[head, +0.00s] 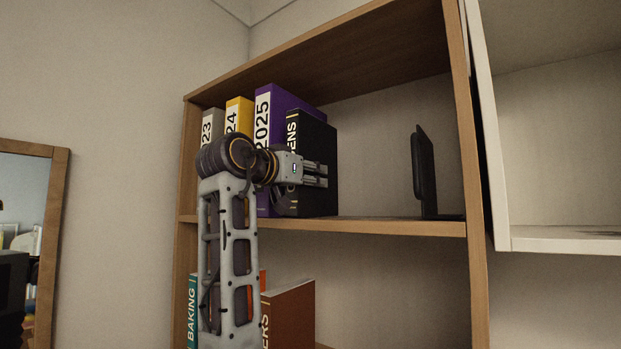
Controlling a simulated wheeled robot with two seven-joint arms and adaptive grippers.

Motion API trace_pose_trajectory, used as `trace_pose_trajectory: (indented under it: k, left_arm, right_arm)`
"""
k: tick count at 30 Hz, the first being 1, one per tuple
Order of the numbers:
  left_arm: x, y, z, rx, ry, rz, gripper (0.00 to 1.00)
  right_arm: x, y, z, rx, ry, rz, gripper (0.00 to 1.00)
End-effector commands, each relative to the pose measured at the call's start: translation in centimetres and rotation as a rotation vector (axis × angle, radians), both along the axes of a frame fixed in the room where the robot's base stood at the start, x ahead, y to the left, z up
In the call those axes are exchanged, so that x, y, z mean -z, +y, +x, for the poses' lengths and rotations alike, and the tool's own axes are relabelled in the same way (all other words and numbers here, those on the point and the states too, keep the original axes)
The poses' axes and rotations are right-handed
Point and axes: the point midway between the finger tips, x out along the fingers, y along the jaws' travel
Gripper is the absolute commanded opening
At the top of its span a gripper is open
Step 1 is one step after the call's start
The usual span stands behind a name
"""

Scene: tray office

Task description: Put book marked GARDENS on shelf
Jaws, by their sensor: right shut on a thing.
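The black book marked GARDENS (318,150) stands upright on the upper board of the wooden shelf (380,227), at the right end of a row of binders. Only the letters ENS show on its spine; my arm hides the rest. My right gripper (322,175) is at the book's spine side, about mid-height, and is shut on the book. The arm hides part of how the fingers meet it. The book's base appears at board level; I cannot tell whether it bears on the board. My left gripper is not in view.
A purple 2025 binder (284,101) is just left of the book, then a yellow binder (240,113) and a grey one (212,124). A black bookend (423,170) stands further right, with a free gap between. More books, including BAKING (192,312), stand below.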

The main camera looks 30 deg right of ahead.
Motion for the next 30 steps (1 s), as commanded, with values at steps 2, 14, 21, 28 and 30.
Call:
trace_pose_trajectory:
  k: [2, 14, 21, 28, 30]
  left_arm:
    - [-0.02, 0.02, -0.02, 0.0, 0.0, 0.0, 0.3]
    - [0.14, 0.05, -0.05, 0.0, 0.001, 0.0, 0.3]
    - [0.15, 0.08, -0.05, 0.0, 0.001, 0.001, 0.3]
    - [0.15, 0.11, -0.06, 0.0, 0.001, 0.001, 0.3]
    - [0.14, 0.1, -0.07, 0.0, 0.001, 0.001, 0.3]
  right_arm:
    - [0.0, 0.04, -0.1, 0.0, -0.003, -0.003, 0.0]
    - [0.2, 0.04, -0.1, 0.0, -0.003, -0.003, 0.0]
    - [0.35, 0.01, -0.05, 0.0, -0.001, -0.001, 0.53]
    - [0.35, 0.0, -0.05, 0.0, -0.001, -0.001, 0.53]
    - [0.34, 0.01, -0.05, 0.0, -0.001, -0.001, 0.53]
